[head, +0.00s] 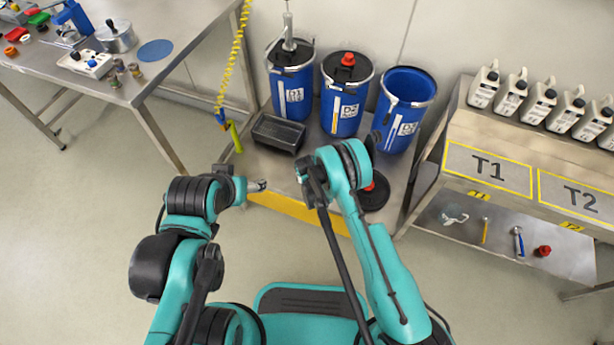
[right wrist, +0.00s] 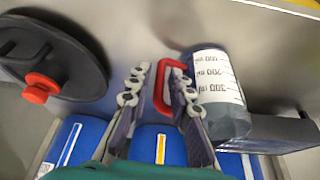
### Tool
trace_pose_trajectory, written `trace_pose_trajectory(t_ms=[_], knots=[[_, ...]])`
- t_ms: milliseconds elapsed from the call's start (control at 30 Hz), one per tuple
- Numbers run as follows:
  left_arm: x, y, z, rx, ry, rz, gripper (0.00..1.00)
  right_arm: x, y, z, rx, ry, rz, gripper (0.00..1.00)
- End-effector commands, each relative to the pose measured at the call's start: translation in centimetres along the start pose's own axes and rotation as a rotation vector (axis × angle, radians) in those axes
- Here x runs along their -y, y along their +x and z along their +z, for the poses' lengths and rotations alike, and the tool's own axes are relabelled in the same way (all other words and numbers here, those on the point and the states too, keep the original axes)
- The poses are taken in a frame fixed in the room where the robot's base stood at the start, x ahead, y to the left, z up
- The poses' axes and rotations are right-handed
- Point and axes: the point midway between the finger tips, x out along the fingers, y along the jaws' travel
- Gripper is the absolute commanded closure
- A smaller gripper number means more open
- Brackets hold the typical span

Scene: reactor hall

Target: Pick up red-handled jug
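The jug (right wrist: 222,100) shows in the right wrist view as a grey cylinder with a white graduated label and a red handle (right wrist: 163,86) on its left side. My right gripper (right wrist: 158,78) is open, with one finger on each side of the red handle. The right finger is close to the handle or touching it; I cannot tell which. A gap shows by the left finger. In the head view my right arm hides the jug and that gripper. My left gripper (head: 257,186) is near the platform's front edge, away from the jug; its opening is unclear.
Three blue drums (head: 343,105) stand at the platform's back. A black lid with red knob (head: 376,198) lies right. Tables flank the platform.

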Motion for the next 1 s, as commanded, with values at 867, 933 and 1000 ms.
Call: trace_pose_trajectory(t_ms=[867, 933, 1000], knots=[[0.00, 0.18, 0.11, 0.000, 0.000, 0.000, 0.30, 0.05, 0.61, -0.13, 0.000, -0.001, -0.001, 1.00], [0.00, 0.07, 0.03, 0.000, 0.000, 0.000, 0.30, 0.05, 0.39, -0.22, 0.000, -0.001, -0.001, 1.00], [0.00, -0.08, -0.08, 0.000, 0.000, 0.000, 0.30, 0.05, 0.07, -0.35, 0.000, -0.001, -0.001, 1.00]])
